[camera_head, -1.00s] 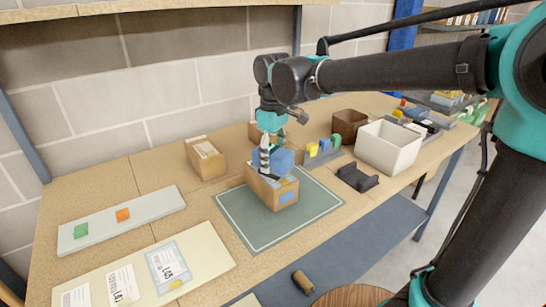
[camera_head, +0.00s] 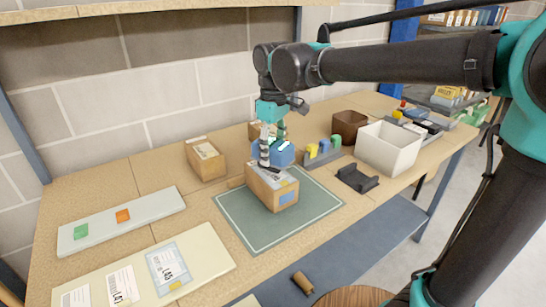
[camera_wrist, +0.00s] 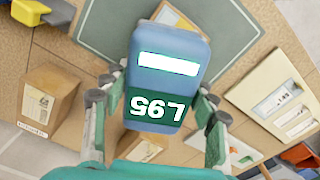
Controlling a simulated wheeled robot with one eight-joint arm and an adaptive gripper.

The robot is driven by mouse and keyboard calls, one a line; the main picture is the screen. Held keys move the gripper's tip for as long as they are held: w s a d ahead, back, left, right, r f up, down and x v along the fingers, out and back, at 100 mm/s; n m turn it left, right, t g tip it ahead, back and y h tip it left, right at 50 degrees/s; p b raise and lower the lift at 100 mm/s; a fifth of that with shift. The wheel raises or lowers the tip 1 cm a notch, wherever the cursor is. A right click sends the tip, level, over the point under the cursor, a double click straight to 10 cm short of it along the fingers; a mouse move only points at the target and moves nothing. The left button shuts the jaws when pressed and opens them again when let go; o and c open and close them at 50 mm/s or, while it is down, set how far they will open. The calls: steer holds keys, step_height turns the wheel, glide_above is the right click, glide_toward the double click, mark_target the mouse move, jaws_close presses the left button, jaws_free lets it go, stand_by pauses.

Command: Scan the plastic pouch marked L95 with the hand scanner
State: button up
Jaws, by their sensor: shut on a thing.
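My gripper (camera_head: 273,148) is shut on a blue handheld device (camera_head: 284,155), which looks like the hand scanner. In the wrist view, the device (camera_wrist: 170,38) sits between the fingers (camera_wrist: 158,88), with a white strip and a green panel reading L95, upside down in the picture. In the head view it is held behind and above the carton on the mat. A pale blue plastic pouch (camera_head: 168,268) lies flat on the cream board at the front left; its mark looks like L95 or L45.
A carton (camera_head: 268,196) stands on the green mat (camera_head: 240,232). The cream board (camera_head: 212,262) also carries white label cards (camera_head: 122,284). An empty black cradle (camera_head: 357,179), white bin (camera_head: 390,145) and brown bin (camera_head: 350,122) stand right. Another carton (camera_head: 206,158) stands behind.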

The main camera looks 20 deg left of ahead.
mark_target(273, 143)
steer(key=shift+r, duration=1.9)
